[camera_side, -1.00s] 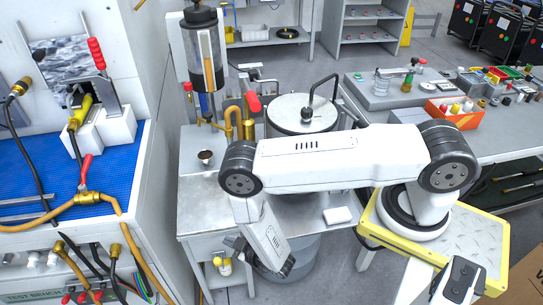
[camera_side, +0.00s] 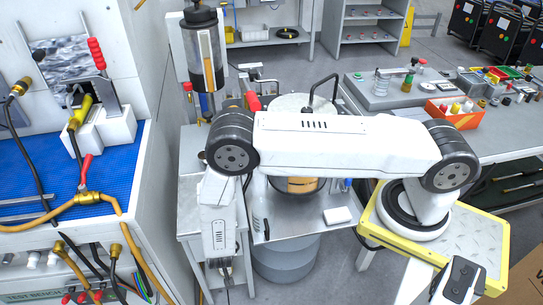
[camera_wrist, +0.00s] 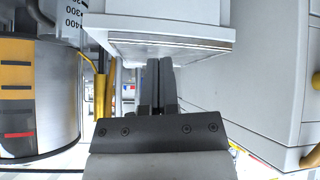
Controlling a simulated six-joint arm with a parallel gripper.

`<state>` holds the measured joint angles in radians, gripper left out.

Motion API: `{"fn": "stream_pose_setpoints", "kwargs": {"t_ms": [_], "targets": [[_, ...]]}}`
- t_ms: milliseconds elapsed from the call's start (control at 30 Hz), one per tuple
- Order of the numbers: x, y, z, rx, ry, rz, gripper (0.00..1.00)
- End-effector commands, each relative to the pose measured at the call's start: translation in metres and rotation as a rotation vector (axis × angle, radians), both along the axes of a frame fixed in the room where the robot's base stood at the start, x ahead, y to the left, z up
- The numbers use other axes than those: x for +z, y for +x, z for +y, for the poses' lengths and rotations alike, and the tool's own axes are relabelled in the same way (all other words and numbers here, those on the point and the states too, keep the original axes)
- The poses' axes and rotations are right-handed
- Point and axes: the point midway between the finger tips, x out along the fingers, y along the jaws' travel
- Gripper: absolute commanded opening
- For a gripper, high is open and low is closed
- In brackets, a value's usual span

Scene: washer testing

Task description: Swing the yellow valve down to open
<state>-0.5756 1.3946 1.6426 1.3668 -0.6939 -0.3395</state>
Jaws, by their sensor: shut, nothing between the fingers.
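My gripper (camera_side: 224,268) hangs low at the front left of the metal worktable in the side view, its forearm upright above it. In the wrist view the fingers of my gripper (camera_wrist: 159,68) are together and empty, just below a white box with a metal lower edge. A yellow upright bar (camera_wrist: 99,95) stands left of the fingers, apart from them. A rounded brass-yellow part (camera_wrist: 311,157) shows at the right edge. I cannot tell whether either one is the yellow valve. In the side view the small yellow part under the table is hidden by my gripper.
A metal vessel (camera_wrist: 60,100) with an orange scale stands left in the wrist view. A white panel (camera_wrist: 250,90) lies close on the right. The test bench (camera_side: 135,215) with its blue mat is left of my forearm. A grey drum (camera_side: 286,258) stands under the table.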

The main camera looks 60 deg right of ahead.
Motion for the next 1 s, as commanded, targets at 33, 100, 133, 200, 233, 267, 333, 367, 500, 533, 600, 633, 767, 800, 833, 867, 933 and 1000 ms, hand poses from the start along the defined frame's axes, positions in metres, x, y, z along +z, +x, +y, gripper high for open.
{"fn": "stream_pose_setpoints", "kwargs": {"t_ms": [33,100,133,200,233,267,333,367,500,533,600,633,767,800,833,867,933,1000], "targets": [[0.001,0.001,0.005,-0.013,0.022,0.008,0.0],[0.002,0.0,0.011,-0.034,0.053,0.024,0.0],[0.002,0.0,0.013,-0.042,0.064,0.029,0.0],[0.003,0.0,0.019,-0.059,0.093,0.04,0.0],[0.003,0.0,0.021,-0.066,0.106,0.045,0.0],[0.004,0.0,0.024,-0.074,0.119,0.05,0.0],[-0.006,-0.001,0.023,-0.073,0.114,0.052,0.0],[-0.009,-0.001,0.022,-0.073,0.113,0.053,0.0],[-0.021,-0.001,0.022,-0.071,0.112,0.051,0.0],[-0.023,-0.001,0.022,-0.071,0.112,0.051,0.0],[-0.032,-0.001,0.022,-0.072,0.111,0.052,0.0],[-0.036,-0.001,0.022,-0.072,0.111,0.052,0.0],[-0.045,-0.001,0.022,-0.071,0.111,0.05,0.0],[-0.046,-0.001,0.022,-0.072,0.112,0.05,0.0],[-0.047,-0.001,0.022,-0.072,0.112,0.05,0.0],[-0.047,-0.001,0.022,-0.072,0.111,0.049,0.0],[-0.048,-0.001,0.022,-0.072,0.111,0.049,0.0],[-0.048,-0.001,0.022,-0.072,0.111,0.049,0.0]]}}
